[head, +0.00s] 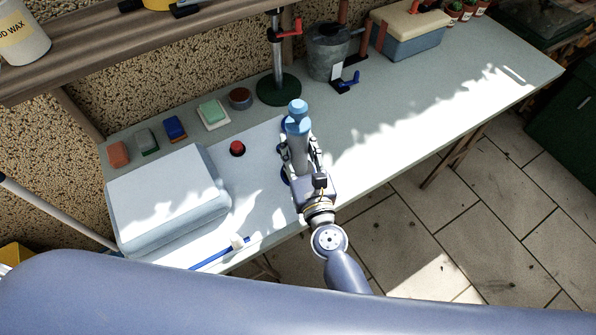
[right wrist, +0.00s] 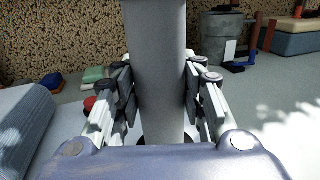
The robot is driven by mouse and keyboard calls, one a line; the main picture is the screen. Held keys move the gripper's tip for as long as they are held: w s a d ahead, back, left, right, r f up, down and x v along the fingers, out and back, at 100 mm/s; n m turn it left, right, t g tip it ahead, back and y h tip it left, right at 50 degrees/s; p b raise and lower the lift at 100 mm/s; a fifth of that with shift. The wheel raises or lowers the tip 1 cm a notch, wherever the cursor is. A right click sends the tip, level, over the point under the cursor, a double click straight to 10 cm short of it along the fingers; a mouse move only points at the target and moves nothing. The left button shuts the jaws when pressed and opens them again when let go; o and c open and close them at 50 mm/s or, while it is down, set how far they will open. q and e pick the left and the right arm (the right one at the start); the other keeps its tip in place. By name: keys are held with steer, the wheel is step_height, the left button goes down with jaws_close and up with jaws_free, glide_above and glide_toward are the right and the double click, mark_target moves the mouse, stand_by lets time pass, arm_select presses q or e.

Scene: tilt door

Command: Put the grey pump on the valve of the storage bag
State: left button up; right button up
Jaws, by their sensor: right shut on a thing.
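My right gripper (head: 302,160) is shut around the grey pump (head: 299,150), an upright grey cylinder with a blue top. The right wrist view shows the pump's grey barrel (right wrist: 158,70) between the fingers (right wrist: 160,95). The pump's lower end is mostly hidden by the gripper, so I cannot tell whether it touches anything. The storage bag (head: 165,200) shows as a puffy pale-blue block at the table's left, with a pale flat area to its right. A small red cap on a dark ring (head: 237,148) lies left of the pump. I cannot make out the valve for certain. My left gripper is not in view.
A blue strip with a white piece (head: 220,252) lies at the front edge. Several small coloured blocks (head: 175,127) line the back. A green-based stand (head: 279,88), metal bucket (head: 328,55) and blue box (head: 408,40) stand behind. The table (head: 440,90) is clear to the right.

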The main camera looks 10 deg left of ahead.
steer(key=shift+f, duration=0.2)
stand_by(0.4)
steer(key=o, duration=1.3)
steer(key=o, duration=0.3)
steer(key=shift+f, duration=0.1)
steer(key=shift+o, duration=0.2)
steer(key=v, duration=1.2)
